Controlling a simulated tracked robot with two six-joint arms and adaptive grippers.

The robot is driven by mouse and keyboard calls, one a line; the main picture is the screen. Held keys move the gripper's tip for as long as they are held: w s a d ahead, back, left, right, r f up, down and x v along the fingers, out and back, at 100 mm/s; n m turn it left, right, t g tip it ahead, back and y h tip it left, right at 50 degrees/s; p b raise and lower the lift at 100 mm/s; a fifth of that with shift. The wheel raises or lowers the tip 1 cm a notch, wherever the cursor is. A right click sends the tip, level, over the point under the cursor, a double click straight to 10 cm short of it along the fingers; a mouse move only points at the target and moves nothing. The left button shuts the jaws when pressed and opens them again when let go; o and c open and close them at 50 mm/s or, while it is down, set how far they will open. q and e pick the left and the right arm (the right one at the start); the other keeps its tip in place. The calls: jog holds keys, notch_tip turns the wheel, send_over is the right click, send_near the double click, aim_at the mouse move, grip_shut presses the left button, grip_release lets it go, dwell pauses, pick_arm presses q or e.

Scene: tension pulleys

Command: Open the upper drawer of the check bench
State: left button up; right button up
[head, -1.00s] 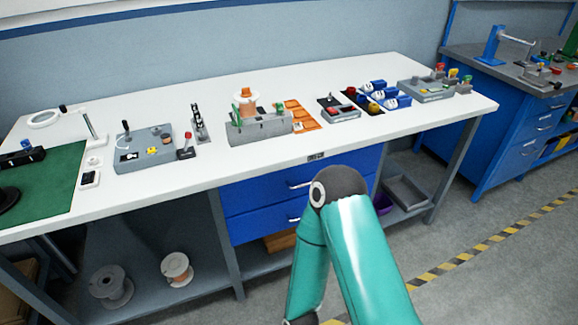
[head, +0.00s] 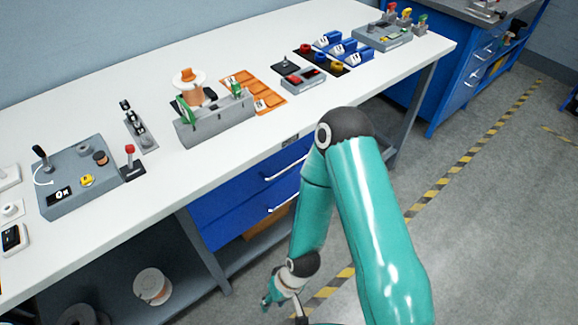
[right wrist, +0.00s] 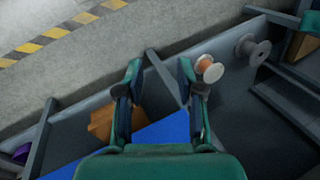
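Two blue drawers sit one above the other under the white-topped bench (head: 110,112). The upper drawer (head: 245,184) and the lower drawer (head: 245,222) look shut, each with a light bar handle; my right arm hides their right part. Blue drawer-unit surface (right wrist: 168,132) shows below the fingers in the right wrist view. My right gripper (head: 284,306) is low in front of the bench, apart from the handles. In the right wrist view my right gripper (right wrist: 160,85) has its fingers spread with nothing between them. My left gripper is not in view.
A grey-topped blue bench (head: 470,65) with its own drawers stands at the back right. Devices and orange trays (head: 268,97) stand on the white top. Spools (head: 152,286) lie on the lower shelf. The floor (head: 490,215) at right is clear.

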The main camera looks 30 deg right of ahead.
jog(key=m+t+h+b, duration=0.9)
jog(key=m+t+b, duration=0.7)
jog(key=b, duration=1.7)
send_near(290, 166)
jog(key=w+d+m+p, duration=0.1)
jog(key=w+p, duration=0.2)
jog(key=w+d+f+m+g+p, duration=0.1)
jog(key=w+p, duration=0.2)
jog(key=w+d+p, duration=0.1)
jog(key=w+p, duration=0.2)
jog(key=p, duration=0.1)
jog(key=shift+w+f+m+g, duration=0.15)
jog(key=shift+w+m+g, duration=0.15)
jog(key=shift+w+m, duration=0.1)
jog(key=shift+c, duration=0.3)
